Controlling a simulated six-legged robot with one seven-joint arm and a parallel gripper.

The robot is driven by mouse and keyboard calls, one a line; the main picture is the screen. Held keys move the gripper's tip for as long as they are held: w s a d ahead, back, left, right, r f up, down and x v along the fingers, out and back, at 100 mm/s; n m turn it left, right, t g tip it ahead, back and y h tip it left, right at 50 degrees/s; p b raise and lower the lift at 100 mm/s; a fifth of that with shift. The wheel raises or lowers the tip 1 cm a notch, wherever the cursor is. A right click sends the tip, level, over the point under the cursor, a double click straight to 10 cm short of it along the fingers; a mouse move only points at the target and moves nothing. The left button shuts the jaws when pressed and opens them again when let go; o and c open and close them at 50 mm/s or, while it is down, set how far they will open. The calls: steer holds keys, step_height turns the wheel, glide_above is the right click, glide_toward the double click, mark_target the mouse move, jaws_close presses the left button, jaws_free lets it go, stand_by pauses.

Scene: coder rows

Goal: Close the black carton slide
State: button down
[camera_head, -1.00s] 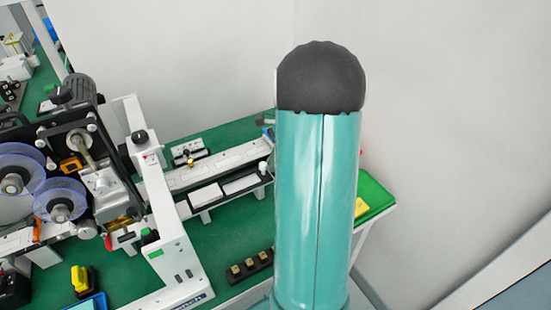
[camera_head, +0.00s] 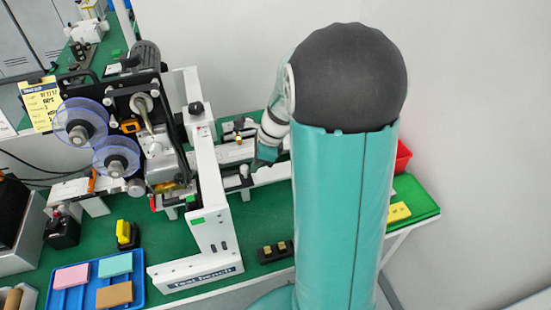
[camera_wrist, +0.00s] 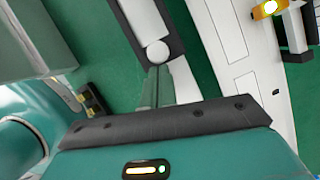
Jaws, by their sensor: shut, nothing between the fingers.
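The black carton slide (camera_wrist: 126,28) shows at the top of the wrist view as a dark-edged tray with a pale inside. A round white knob (camera_wrist: 157,52) stands at its near end. The knob also shows in the head view (camera_head: 244,170), where my arm and the machine frame hide much of the slide. My gripper (camera_wrist: 157,70) is shut and empty, its fingertips right by the knob; I cannot tell whether they touch it. In the head view my gripper (camera_head: 264,158) is beside the white rail, partly hidden by my arm.
A white rail (camera_wrist: 220,45) runs beside the slide. A labelling machine with blue reels (camera_head: 85,120) and a white frame (camera_head: 210,190) stands left. A blue tray (camera_head: 80,292) with coloured blocks, a black holder (camera_head: 275,251) and a yellow block (camera_head: 398,211) lie around. Green bench shows between.

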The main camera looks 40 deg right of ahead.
steer(key=shift+w+a, duration=0.2)
steer(key=shift+a, duration=0.4)
steer(key=shift+w+a, duration=0.15)
steer(key=shift+a, duration=0.45)
steer(key=shift+a, duration=0.1)
steer(key=shift+s+d, duration=0.15)
steer(key=shift+d, duration=0.25)
steer(key=s+d, duration=0.1)
steer(key=d, duration=0.1)
steer(key=s+d+r, duration=0.1)
steer(key=shift+s+d, duration=0.1)
steer(key=shift+d, duration=0.25)
steer(key=v, duration=0.9)
